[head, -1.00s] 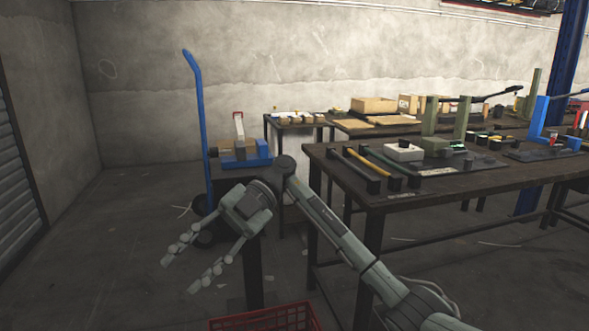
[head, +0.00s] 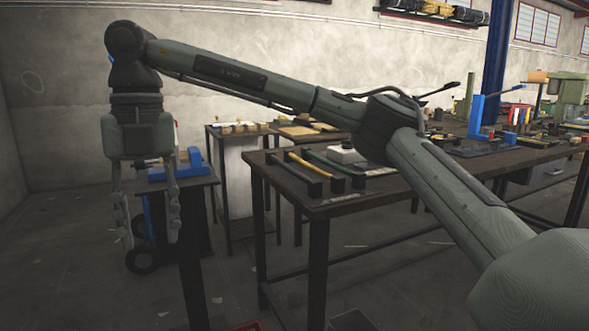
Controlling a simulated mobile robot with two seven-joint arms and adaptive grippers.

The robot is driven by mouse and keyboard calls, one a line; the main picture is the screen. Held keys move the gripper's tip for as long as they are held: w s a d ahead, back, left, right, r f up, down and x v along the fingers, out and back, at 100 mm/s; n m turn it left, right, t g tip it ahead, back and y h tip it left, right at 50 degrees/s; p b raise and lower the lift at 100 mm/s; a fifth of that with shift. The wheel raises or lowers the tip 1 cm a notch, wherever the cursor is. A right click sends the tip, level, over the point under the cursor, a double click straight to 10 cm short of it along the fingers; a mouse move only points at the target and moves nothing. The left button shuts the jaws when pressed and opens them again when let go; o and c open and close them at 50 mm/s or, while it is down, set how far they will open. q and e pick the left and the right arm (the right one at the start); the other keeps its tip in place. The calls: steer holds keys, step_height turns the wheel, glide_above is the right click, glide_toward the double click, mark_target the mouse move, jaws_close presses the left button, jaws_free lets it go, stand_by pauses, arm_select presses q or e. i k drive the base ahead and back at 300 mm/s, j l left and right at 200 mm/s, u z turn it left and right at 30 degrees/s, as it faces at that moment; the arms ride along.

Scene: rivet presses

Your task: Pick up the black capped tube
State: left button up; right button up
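A dark tube with black end caps (head: 292,171) lies on the near left corner of the dark work table (head: 345,202). A yellow tube (head: 311,168) and a greenish tube (head: 333,164), also with black ends, lie beside it. My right gripper (head: 148,236) hangs with its fingers pointing down, open and empty, well to the left of the table. Its arm crosses above the tubes and hides part of the tabletop. My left gripper is not in view.
A small stand with a blue vise (head: 160,173) is behind my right gripper. A white box (head: 345,155) and a blue press (head: 476,117) are on the work table. A back table (head: 238,132) holds small parts. Open floor is at the left.

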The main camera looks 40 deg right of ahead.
mark_target(315, 187)
steer(key=i+l, duration=0.15)
steer(key=l, duration=0.2)
steer(key=i+l, duration=0.15)
steer(key=l, duration=0.2)
steer(key=i+l, duration=0.15)
steer(key=l, duration=0.2)
steer(key=i+l, duration=0.15)
steer(key=l, duration=0.2)
steer(key=i+l, duration=0.15)
steer(key=l, duration=0.25)
steer(key=i+l, duration=0.15)
steer(key=l, duration=0.2)
